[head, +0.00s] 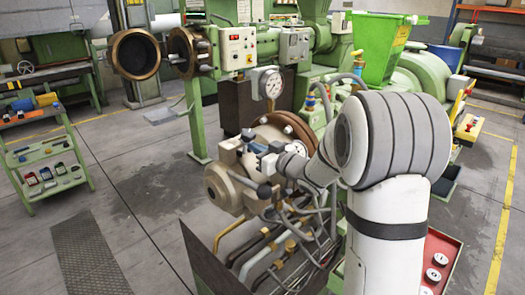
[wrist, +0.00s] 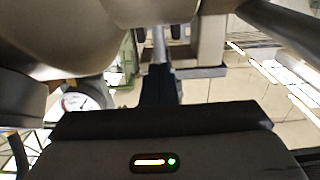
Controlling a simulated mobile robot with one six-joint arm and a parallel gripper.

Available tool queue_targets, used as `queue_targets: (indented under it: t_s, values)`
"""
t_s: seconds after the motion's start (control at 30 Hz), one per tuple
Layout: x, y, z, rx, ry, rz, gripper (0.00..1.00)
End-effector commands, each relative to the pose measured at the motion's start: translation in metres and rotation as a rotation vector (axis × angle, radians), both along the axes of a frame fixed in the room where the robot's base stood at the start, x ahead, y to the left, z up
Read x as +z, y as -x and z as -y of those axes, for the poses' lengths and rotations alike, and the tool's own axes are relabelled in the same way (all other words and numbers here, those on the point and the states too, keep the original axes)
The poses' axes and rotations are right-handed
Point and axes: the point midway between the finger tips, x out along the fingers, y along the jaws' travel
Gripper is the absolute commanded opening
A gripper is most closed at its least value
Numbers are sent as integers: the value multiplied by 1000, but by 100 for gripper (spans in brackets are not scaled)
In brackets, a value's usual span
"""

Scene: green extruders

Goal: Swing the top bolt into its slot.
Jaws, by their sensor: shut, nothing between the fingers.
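My gripper (head: 267,164) is in front of the beige housing (head: 226,186) on the near machine, close to its upper part and the brown round flange (head: 297,128). Dark-ended bolts stick out around this housing; an upper one (head: 248,135) is just above and left of my gripper. I cannot tell for sure which is the top bolt, and its slot is not clear. In the wrist view my gripper's dark fingers (wrist: 160,82) are together and empty. A grey rod (wrist: 159,45) shows just beyond their tips, between beige parts; I cannot tell whether they touch.
Hoses and pipes (head: 283,242) crowd below my gripper. A pressure gauge (head: 270,83) stands behind it and a green hopper (head: 385,45) farther back. Another machine with an open bronze ring (head: 135,54) is at upper left.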

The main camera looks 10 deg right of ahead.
Motion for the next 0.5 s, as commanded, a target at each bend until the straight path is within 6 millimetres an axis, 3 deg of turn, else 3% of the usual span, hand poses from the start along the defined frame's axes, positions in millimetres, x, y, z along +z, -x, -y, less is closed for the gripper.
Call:
queue_targets:
  t_s: [0.5]
  values:
    - [4, -9, -6, 0, 0, 0, 0]
